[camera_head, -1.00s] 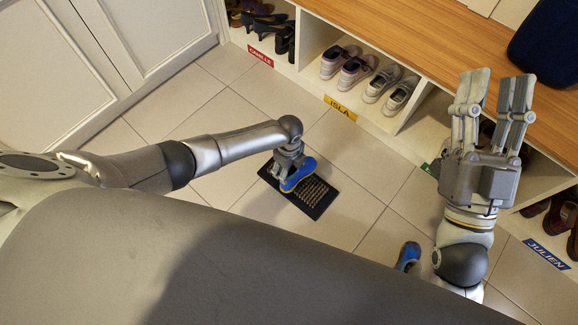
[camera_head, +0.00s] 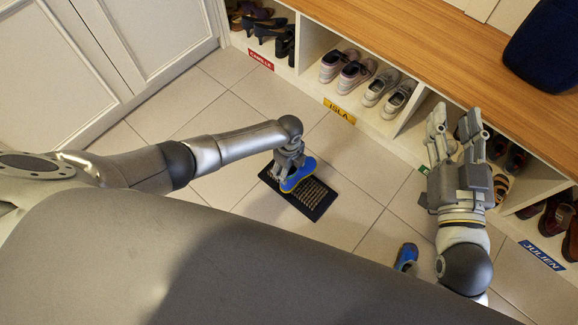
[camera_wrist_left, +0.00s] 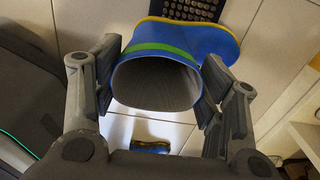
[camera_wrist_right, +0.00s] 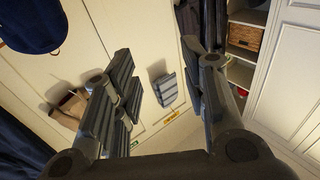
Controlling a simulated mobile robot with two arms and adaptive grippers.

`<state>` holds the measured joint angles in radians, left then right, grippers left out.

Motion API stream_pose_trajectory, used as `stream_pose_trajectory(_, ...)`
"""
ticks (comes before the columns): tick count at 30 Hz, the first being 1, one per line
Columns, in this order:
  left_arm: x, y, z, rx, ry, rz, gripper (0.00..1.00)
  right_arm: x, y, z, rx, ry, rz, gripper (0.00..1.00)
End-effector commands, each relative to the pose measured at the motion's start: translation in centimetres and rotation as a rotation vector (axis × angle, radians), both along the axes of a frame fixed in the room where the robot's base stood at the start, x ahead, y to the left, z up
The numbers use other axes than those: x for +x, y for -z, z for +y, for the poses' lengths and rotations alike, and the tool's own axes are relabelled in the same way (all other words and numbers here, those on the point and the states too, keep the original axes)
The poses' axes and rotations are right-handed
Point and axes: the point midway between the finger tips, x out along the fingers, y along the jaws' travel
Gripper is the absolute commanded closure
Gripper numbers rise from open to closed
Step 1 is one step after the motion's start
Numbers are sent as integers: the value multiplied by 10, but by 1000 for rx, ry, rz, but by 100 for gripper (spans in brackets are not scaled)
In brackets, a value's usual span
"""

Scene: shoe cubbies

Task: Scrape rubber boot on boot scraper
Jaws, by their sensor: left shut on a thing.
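My left gripper (camera_head: 289,160) is shut on a blue rubber boot (camera_head: 299,178) with a yellow sole edge. In the left wrist view, its fingers (camera_wrist_left: 160,80) grip both sides of the boot's shaft (camera_wrist_left: 150,80), which has a green band and an open top. The boot is over the left part of the black boot scraper (camera_head: 320,208), toe near its bristles; whether it touches them is hidden. The scraper's bristles also show in the left wrist view (camera_wrist_left: 188,10).
A cubby bench with a wooden top (camera_head: 420,55) runs along the back right, holding several shoes above name labels such as ISLA (camera_head: 340,111). A dark blue item (camera_head: 545,45) lies on top. White cabinet doors (camera_head: 110,50) stand left.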

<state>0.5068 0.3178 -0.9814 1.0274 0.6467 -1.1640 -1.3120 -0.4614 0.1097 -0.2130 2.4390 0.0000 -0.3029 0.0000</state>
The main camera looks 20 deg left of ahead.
Motion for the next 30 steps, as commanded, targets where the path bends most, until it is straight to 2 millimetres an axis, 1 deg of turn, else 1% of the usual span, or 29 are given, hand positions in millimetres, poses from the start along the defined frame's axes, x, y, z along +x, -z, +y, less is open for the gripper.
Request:
stream_pose_trajectory(1,0,-3,0,-1,0,-1,77,0,4,-1,-7,2,26,60)
stream_pose_trajectory(11,0,-11,0,-1,0,-1,77,-3,37,-7,-52,13,199,60)
stream_pose_trajectory(21,0,-18,0,-1,0,-1,77,-14,69,-14,-95,24,377,60)
stream_pose_trajectory(26,0,-20,0,-1,0,-1,77,-19,81,-17,-110,28,438,60)
stream_pose_trajectory(30,0,-20,0,0,0,-1,77,-21,84,-18,-114,29,452,60)
